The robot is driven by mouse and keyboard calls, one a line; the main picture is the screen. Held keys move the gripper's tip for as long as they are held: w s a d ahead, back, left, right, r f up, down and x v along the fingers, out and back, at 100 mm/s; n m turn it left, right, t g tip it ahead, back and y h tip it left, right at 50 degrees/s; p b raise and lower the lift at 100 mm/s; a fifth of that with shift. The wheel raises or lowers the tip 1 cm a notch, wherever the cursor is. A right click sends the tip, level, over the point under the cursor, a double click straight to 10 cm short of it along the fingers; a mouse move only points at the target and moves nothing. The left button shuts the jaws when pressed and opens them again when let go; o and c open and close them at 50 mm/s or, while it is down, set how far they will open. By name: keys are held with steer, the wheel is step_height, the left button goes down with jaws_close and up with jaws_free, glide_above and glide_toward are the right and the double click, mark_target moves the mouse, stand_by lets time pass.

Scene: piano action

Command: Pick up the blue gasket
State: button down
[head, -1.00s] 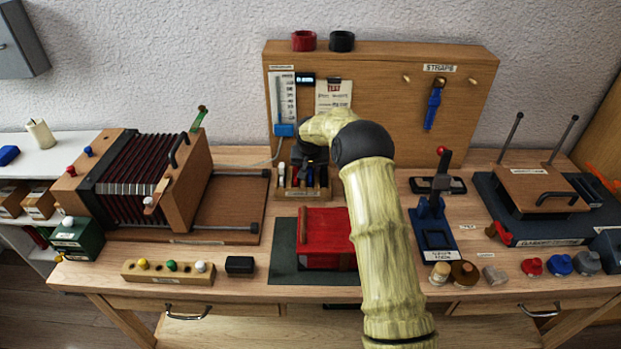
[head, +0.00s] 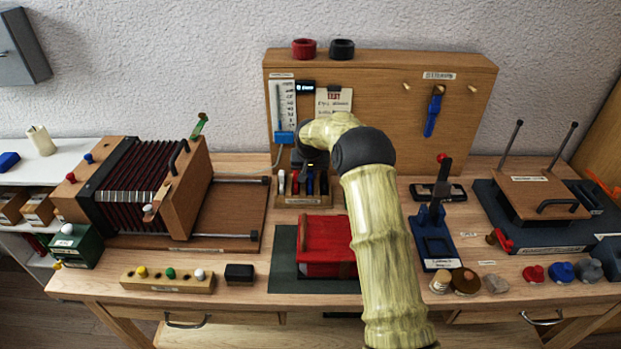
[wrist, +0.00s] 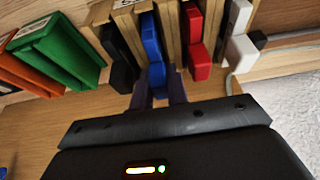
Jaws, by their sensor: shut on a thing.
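The blue gasket (wrist: 151,40) stands in a slot of a wooden rack. In the wrist view its near end lies between the fingertips of my gripper (wrist: 158,88), which is shut on it. The gasket still appears to be within the rack slot; whether it has lifted cannot be told. In the head view my gripper (head: 311,172) is over the small rack (head: 298,201) at the foot of the upright board, and my arm partly hides the rack.
Beside the gasket stand a black piece (wrist: 117,62), red pieces (wrist: 196,40) and white pieces (wrist: 240,50). A red box (head: 326,246) on a dark mat lies in front of the rack. A bellows unit (head: 135,185) is to the left and a blue stand (head: 433,240) to the right.

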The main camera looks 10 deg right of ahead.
step_height(320, 180, up, 9)
steer(key=shift+f, duration=0.15)
stand_by(0.5)
